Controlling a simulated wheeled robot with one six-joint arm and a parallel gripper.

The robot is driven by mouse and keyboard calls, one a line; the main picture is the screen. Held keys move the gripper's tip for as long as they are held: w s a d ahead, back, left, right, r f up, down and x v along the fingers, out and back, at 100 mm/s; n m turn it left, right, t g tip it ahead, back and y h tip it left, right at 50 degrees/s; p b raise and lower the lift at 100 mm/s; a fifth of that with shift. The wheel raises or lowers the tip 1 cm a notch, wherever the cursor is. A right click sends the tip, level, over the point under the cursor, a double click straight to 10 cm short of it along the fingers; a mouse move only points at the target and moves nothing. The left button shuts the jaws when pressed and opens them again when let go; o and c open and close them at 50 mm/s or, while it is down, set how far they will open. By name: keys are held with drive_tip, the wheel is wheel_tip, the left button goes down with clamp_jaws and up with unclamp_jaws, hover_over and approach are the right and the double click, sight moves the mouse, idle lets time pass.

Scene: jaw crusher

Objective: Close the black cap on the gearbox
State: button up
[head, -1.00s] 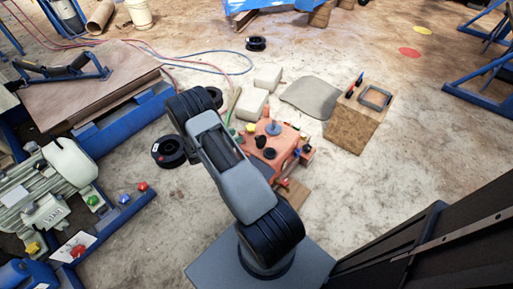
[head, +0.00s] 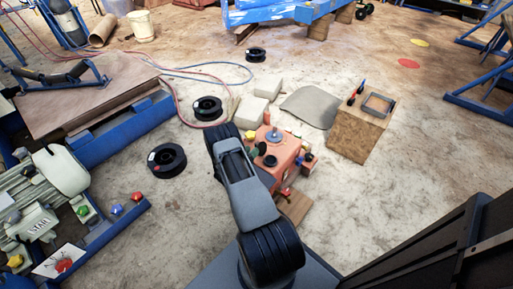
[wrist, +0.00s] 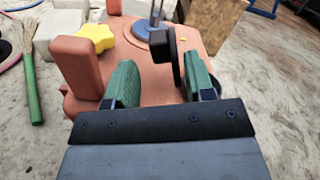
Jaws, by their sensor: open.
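The gearbox (head: 286,148) is an orange-red housing on the floor, right of my arm in the head view. It fills the upper middle of the wrist view (wrist: 150,66). The black cap (wrist: 173,58) shows in the wrist view as a thin disc standing on edge, with a black block (wrist: 161,44) at its left. My gripper (wrist: 161,84) has two green fingers, apart, with nothing between their tips. The cap stands just beyond them, nearer the right finger; I cannot tell whether they touch. The cap's lower part and its seat are hidden or unclear.
On the gearbox, a red upright block (wrist: 77,66) stands left of the fingers, with a yellow knob (wrist: 95,38) and a grey round fitting (wrist: 151,30) behind. A wooden block (head: 358,128) stands right of the gearbox. Black spools (head: 167,160) lie left on open floor.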

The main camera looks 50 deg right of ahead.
sight(257, 145)
drive_tip(key=shift+w+d+b, duration=0.2)
drive_tip(key=shift+d+b, duration=0.15)
drive_tip(key=shift+d, duration=1.95)
clamp_jaws()
